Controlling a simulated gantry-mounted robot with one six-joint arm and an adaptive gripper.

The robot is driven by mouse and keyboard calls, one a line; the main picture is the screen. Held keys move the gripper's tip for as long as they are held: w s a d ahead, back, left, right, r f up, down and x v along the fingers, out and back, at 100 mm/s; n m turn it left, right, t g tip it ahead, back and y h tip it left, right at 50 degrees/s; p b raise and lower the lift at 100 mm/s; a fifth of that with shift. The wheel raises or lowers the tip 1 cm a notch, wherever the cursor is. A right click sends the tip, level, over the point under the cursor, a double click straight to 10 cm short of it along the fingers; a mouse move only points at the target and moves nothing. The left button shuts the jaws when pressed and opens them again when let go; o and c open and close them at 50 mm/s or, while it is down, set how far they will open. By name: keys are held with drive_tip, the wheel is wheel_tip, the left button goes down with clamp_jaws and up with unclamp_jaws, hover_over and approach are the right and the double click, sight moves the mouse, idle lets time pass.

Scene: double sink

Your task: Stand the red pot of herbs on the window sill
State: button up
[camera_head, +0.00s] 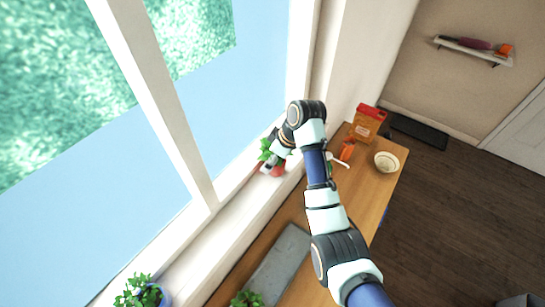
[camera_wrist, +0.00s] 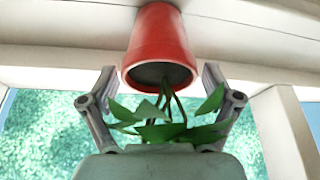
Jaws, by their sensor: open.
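The red pot of herbs (camera_head: 279,171) is at the window sill (camera_head: 233,215) in the head view, partly hidden by my gripper. In the wrist view the red pot (camera_wrist: 158,45) appears upside down in the picture, its base against the pale sill surface (camera_wrist: 60,35) and its green leaves (camera_wrist: 165,128) towards my palm. My gripper (camera_wrist: 160,75) is open, with one finger on each side of the leaves near the pot rim. Gaps show between both fingertips and the pot. My gripper (camera_head: 272,160) also shows beside the pot in the head view.
A blue pot with a plant (camera_head: 140,294) stands at the lower left by the window. A grey panel (camera_head: 277,265) and another green plant (camera_head: 247,299) are on the wooden counter (camera_head: 372,190). An orange-red container (camera_head: 367,122) and a cream bowl (camera_head: 386,162) stand at its far end.

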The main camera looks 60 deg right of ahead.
sight(280, 159)
drive_tip(key=shift+r, duration=0.1)
drive_tip(key=v, duration=0.7)
drive_tip(key=p+v, duration=0.5)
drive_tip(key=p, duration=0.2)
drive_tip(key=shift+r, duration=0.1)
